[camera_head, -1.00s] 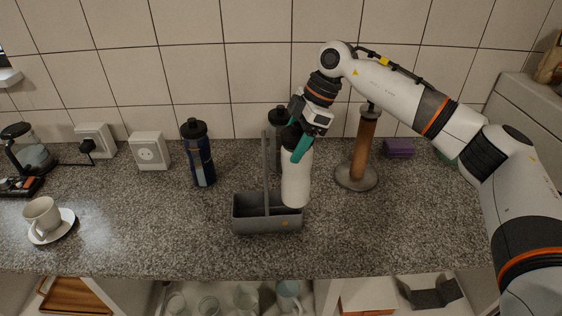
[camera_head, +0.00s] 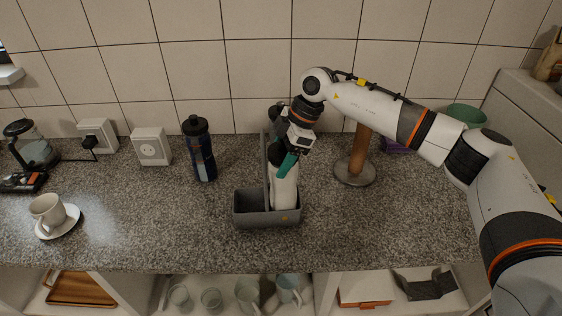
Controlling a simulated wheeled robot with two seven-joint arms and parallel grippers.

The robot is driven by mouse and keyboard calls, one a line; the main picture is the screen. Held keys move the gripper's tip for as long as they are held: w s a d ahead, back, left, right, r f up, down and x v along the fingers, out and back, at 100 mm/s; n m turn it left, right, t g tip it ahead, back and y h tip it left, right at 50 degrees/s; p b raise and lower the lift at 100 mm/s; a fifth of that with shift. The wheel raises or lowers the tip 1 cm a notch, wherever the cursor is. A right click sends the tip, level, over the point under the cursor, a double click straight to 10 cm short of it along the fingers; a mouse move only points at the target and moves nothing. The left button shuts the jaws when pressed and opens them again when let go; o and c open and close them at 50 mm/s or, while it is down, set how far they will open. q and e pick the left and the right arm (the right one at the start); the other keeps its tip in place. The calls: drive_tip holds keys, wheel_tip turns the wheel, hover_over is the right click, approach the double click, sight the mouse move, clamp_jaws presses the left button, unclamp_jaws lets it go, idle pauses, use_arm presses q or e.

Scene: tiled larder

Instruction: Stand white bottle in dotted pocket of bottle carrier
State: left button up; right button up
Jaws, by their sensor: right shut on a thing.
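The white bottle (camera_head: 285,190) is upright, with its lower end inside the right part of the grey bottle carrier (camera_head: 252,215), to the right of the carrier's upright handle. The carrier's front wall hides the bottle's base, so I cannot tell whether it touches the floor. A small orange mark (camera_head: 284,218) shows on the carrier's front right; I cannot make out dots. My right gripper (camera_head: 287,165) is shut on the white bottle near its top. The left part of the carrier looks empty. My left gripper is not in view.
A wooden paper-towel post with a round base (camera_head: 355,173) is to the right. A cup (camera_head: 47,211) on a saucer is far left. The front right counter is clear.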

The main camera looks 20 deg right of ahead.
wheel_tip(320, 180, down, 2)
drive_tip(key=shift+p, duration=0.3)
drive_tip(key=shift+f, duration=0.15)
drive_tip(key=o, duration=1.6)
drive_tip(key=b+v, duration=0.4)
drive_tip(key=v, duration=0.8)
drive_tip(key=shift+s, duration=0.1)
